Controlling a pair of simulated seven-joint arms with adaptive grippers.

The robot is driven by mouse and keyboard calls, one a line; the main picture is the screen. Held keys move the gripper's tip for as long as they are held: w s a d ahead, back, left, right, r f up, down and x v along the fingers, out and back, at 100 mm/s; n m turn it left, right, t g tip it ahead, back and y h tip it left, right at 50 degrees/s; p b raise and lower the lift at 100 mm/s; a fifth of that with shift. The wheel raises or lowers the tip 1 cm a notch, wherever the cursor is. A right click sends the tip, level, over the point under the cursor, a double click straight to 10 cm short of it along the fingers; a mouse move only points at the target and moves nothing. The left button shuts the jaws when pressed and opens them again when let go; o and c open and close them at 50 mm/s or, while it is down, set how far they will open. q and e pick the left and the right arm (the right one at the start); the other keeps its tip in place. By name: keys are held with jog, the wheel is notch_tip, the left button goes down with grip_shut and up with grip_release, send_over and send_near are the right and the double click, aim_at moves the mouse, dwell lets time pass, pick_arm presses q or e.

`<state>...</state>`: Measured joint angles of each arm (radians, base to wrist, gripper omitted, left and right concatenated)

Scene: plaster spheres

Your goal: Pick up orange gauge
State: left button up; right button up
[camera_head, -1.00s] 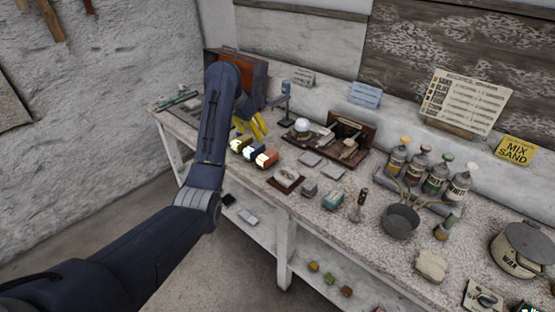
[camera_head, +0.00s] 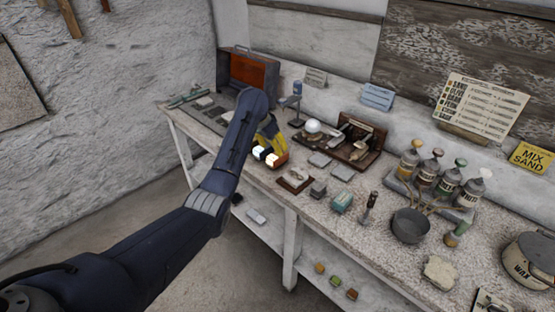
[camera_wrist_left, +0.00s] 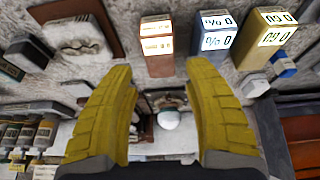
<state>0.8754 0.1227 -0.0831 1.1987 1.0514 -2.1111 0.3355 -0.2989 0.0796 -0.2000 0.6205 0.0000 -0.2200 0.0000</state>
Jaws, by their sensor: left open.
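The orange gauge (camera_wrist_left: 158,52) is an orange-brown block with a pale label on its end. In the left wrist view it stands ahead of and between my yellow fingertips, apart from them. In the head view the orange gauge (camera_head: 281,160) shows just below my left gripper (camera_head: 270,133). My left gripper, also in the left wrist view (camera_wrist_left: 158,85), is open and empty. A blue-grey gauge (camera_wrist_left: 211,45) and an olive gauge (camera_wrist_left: 262,40) stand beside the orange one. In the head view my arm partly hides the row. My right gripper is not in view.
A wooden rack with tools (camera_head: 353,140) and a white sphere (camera_head: 313,126) stand behind the gauges. A dark tray with a pale piece (camera_head: 295,179) lies close to the right. An open orange-lined case (camera_head: 254,72) stands at the back left.

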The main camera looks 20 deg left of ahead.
aim_at(277, 159)
pick_arm(q)
jog(key=shift+x, duration=3.05)
jog(key=shift+s, duration=0.1)
jog(key=c, duration=1.1)
